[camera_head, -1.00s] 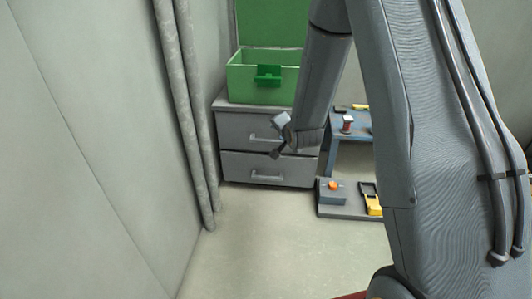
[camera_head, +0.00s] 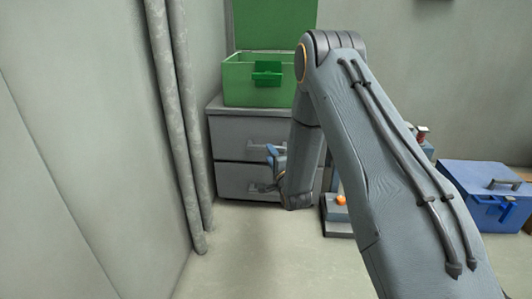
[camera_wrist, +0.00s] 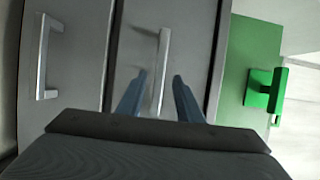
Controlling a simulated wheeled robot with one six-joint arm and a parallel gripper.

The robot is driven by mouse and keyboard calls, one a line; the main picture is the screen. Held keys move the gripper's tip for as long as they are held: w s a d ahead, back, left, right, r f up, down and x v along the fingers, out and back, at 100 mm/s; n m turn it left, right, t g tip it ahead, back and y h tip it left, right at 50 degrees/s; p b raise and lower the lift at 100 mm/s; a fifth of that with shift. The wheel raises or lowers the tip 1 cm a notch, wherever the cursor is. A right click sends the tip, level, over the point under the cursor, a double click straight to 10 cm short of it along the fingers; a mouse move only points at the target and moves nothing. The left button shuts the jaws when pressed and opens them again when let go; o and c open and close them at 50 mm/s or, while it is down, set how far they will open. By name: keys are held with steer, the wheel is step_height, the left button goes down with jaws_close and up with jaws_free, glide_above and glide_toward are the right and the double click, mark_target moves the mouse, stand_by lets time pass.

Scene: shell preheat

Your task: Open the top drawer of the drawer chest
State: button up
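The grey drawer chest (camera_head: 224,112) stands against the wall. Its top drawer (camera_head: 232,140) and bottom drawer (camera_head: 232,181) are both shut, each with a bar handle. In the wrist view, turned sideways, the top drawer's handle (camera_wrist: 161,62) shows in the middle, and the bottom drawer's handle (camera_wrist: 43,60) at the left. My gripper (camera_wrist: 157,97) is open and empty, its blue fingers pointing at the chest on either side of the top handle in the picture. I cannot tell how far off the handle is. In the head view my gripper (camera_head: 270,169) is in front of the drawers.
An open green box (camera_head: 240,82) sits on the chest. Grey pipes (camera_head: 180,120) run up the wall to the left. A small stand with an orange item (camera_head: 341,200) is right of the chest. A blue toolbox (camera_head: 480,190) lies farther right. The floor in front is clear.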

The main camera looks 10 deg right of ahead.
steer(key=w, duration=0.2)
steer(key=w+b, duration=0.1)
steer(key=w, duration=0.1)
steer(key=w+b, duration=0.1)
steer(key=w, duration=0.1)
steer(key=shift+a, duration=0.25)
jaws_close()
